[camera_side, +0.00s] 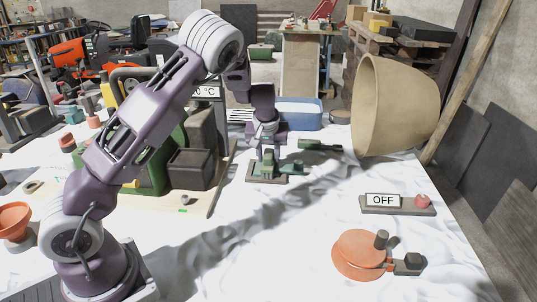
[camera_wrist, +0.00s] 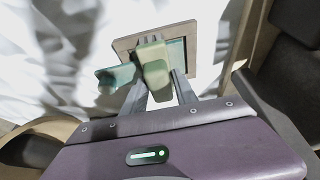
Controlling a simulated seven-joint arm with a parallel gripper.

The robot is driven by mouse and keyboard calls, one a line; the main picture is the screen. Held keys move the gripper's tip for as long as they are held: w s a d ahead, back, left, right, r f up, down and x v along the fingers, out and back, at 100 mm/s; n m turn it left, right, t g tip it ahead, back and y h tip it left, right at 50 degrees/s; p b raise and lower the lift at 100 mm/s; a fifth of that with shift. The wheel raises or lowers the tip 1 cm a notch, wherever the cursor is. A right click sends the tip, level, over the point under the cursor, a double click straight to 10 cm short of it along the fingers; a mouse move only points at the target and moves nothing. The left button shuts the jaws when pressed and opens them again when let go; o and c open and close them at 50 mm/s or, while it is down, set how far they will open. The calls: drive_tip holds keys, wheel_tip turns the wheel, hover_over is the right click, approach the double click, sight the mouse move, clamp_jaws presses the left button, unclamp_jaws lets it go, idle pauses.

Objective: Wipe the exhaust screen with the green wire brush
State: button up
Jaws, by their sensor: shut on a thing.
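My gripper (camera_side: 267,157) points down over a small green fixture on a dark square base (camera_side: 254,179), right of the green machine. It is shut on an olive-green piece, which shows between the fingers in the wrist view (camera_wrist: 153,66). I cannot tell whether this piece is the wire brush or part of the fixture. A teal arm (camera_side: 291,168) sticks out beside it and also shows in the wrist view (camera_wrist: 113,78). A dark green bar (camera_side: 319,145) lies to the right of my gripper, apart from it. I cannot clearly make out the exhaust screen.
A large tan bucket-like shell (camera_side: 392,105) stands at the back right, near a blue box (camera_side: 299,113). An OFF sign with a red button (camera_side: 398,204) and an orange disc (camera_side: 360,254) are at the front right. The white cloth between is clear.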

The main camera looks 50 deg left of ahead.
drive_tip(key=shift+s+d, duration=0.65)
drive_tip(key=shift+d, duration=0.05)
drive_tip(key=shift+w+a+f, duration=0.1)
drive_tip(key=shift+w+a, duration=0.4)
drive_tip(key=shift+a, duration=0.05)
drive_tip(key=shift+w+a, duration=0.55)
drive_tip(key=shift+w, duration=0.05)
drive_tip(key=shift+s+d+r, duration=0.2)
drive_tip(key=shift+s+d, duration=0.4)
drive_tip(key=shift+s+d+f, duration=0.15)
drive_tip(key=shift+s+d, duration=0.35)
drive_tip(key=shift+s, duration=0.05)
wheel_tip(320, 180, up, 6)
drive_tip(key=shift+r, duration=0.1)
